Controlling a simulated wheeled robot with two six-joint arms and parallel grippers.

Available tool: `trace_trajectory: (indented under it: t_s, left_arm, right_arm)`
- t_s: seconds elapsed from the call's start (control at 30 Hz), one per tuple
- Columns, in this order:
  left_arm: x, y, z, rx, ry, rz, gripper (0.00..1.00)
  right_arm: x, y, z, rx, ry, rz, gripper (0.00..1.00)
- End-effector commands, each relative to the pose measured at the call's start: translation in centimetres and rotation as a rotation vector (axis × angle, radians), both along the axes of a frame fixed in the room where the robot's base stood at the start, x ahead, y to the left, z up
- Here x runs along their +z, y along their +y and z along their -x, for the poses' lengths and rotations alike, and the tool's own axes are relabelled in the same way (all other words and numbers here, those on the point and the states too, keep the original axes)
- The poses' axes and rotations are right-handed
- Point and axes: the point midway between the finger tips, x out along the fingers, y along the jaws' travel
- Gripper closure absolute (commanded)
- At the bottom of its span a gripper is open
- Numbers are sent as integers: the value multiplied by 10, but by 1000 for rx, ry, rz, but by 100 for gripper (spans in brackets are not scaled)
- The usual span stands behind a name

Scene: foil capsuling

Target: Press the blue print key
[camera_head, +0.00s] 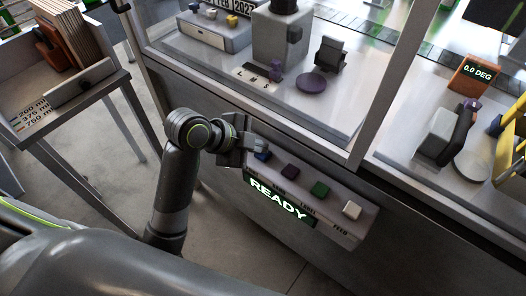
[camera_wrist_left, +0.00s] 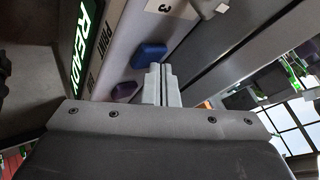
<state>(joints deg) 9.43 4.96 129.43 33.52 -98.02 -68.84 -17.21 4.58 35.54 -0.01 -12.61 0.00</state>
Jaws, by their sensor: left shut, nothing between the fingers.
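The blue print key (camera_head: 262,155) is the leftmost key on the panel (camera_head: 331,205) at the front of the machine. In the head view it is partly covered by my left gripper (camera_head: 256,146). In the left wrist view the blue key (camera_wrist_left: 149,54) sits just beyond the tips of my left gripper (camera_wrist_left: 160,70), with "PRINT" lettering beside it. The left fingers are shut with nothing between them. They are close to the key; I cannot tell whether they touch it. My right gripper is not in view.
Beside the blue key are a purple key (camera_head: 289,171), a green key (camera_head: 319,188) and a white key (camera_head: 351,210). A lit display (camera_head: 278,198) below reads "READY". A frame post (camera_head: 383,80) rises behind the panel. A rack (camera_head: 75,95) stands at the left.

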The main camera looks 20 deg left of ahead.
Motion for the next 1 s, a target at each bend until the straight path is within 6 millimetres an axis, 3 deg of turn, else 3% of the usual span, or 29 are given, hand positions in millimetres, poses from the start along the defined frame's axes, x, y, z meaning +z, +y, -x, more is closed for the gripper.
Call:
trace_trajectory:
  t_s: [0.53, 1.0]
  left_arm:
    - [-8, 0, 0, 1, 2, 0, 100]
    - [1, 0, 0, 0, 2, -1, 100]
  right_arm:
    - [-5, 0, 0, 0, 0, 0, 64]
    - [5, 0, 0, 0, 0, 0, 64]
